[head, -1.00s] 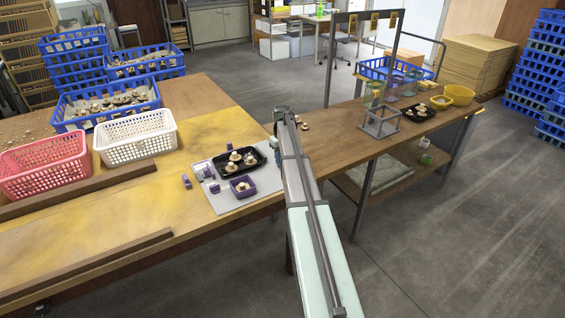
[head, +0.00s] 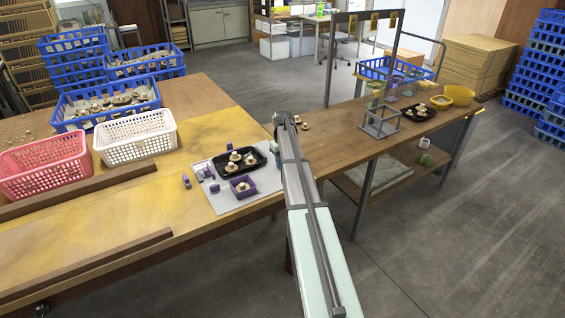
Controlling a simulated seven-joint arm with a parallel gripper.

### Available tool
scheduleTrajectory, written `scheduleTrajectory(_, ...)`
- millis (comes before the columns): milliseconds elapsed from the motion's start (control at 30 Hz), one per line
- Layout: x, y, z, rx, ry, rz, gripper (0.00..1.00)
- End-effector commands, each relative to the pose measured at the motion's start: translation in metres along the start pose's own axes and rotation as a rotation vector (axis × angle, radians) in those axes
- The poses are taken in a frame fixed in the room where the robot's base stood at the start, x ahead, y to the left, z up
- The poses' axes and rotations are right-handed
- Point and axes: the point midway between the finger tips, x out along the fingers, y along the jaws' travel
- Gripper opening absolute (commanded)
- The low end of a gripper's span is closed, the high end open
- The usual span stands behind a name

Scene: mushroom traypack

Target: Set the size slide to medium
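A grey mat (head: 225,203) lies on the yellow part of the left table. At its left side stand small purple pieces, one at the mat's edge (head: 186,181) and one near its front (head: 214,188). A pale and purple fixture (head: 203,168) stands by the tray. I cannot tell which part is the size slide or how it is set. A black tray (head: 221,169) with several mushrooms and a purple punnet (head: 238,192) with a mushroom are on the mat. My arm reaches up to the right of the mat; my gripper does not show.
A white basket (head: 137,144), a pink basket (head: 47,180) and a blue crate (head: 90,121) of mushrooms stand left of the mat. Wooden rails (head: 85,272) cross the table. The right bench (head: 350,140) holds a grey stand (head: 380,122), another black tray and a yellow bowl (head: 459,95).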

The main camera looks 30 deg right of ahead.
Motion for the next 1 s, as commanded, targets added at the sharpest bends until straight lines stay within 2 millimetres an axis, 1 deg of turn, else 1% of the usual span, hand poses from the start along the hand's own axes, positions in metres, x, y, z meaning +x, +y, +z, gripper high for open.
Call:
scheduleTrajectory(600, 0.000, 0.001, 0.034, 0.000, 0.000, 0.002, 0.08)
scheduleTrajectory(867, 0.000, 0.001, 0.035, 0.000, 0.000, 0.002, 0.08)
scheduleTrajectory(900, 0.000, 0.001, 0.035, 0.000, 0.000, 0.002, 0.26)
scheduleTrajectory(1000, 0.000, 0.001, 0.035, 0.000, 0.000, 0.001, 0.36)
